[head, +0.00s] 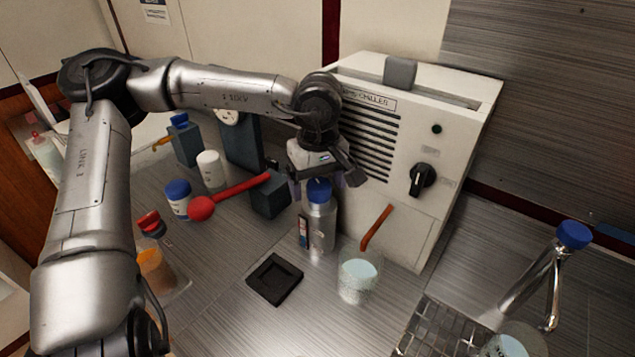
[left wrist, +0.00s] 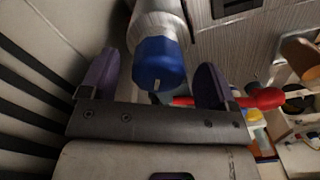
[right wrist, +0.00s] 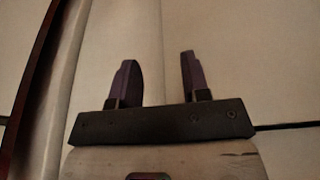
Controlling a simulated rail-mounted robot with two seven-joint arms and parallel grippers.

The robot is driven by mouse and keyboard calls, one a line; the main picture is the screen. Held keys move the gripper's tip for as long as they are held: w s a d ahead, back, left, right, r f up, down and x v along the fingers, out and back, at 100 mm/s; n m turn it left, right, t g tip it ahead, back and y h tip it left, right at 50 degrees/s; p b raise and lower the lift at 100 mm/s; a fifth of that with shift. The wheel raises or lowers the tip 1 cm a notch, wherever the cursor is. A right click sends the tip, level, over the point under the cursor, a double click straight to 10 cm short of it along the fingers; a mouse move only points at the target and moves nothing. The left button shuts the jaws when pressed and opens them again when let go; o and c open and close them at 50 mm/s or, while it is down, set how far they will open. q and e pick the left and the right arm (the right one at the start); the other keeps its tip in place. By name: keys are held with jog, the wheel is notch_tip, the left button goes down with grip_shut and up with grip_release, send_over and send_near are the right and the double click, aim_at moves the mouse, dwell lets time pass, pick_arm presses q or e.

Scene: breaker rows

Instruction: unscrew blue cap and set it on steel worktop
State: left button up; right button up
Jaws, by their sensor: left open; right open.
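The blue cap (head: 318,191) sits on top of an upright silver bottle (head: 319,228) in front of the white chiller. My left gripper (head: 325,182) is over the bottle's top, its fingers on either side of the cap. In the left wrist view, the cap (left wrist: 160,66) shows between the open fingers of my left gripper (left wrist: 158,62), with visible gaps on both sides.
The chiller (head: 400,155) stands close behind the bottle. A black square tray (head: 275,279) and a glass beaker (head: 357,283) with a stirrer lie in front. A red-handled tool (head: 235,191) and a blue-lidded jar (head: 177,199) are to the left. A blue-topped tap (head: 573,236) is at right.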

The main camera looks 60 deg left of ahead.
pick_arm(q)
jog(key=shift+o, duration=0.2)
jog(key=shift+w+d+r+m, duration=0.1)
jog(key=shift+w+r+m, duration=0.05)
jog(key=shift+m, duration=0.65)
jog(key=c, duration=1.3)
jog(key=n+b, duration=0.1)
jog(key=n, duration=0.1)
jog(key=shift+f+n+b, duration=0.2)
jog(key=shift+n+b, duration=0.1)
jog(key=shift+b, duration=0.05)
jog(key=n+b, duration=0.1)
jog(key=n, duration=0.2)
jog(key=n+b, duration=0.1)
jog(key=n, duration=0.1)
jog(key=shift+r+n, duration=0.2)
jog(key=shift+n, duration=0.2)
jog(key=shift+r, duration=0.2)
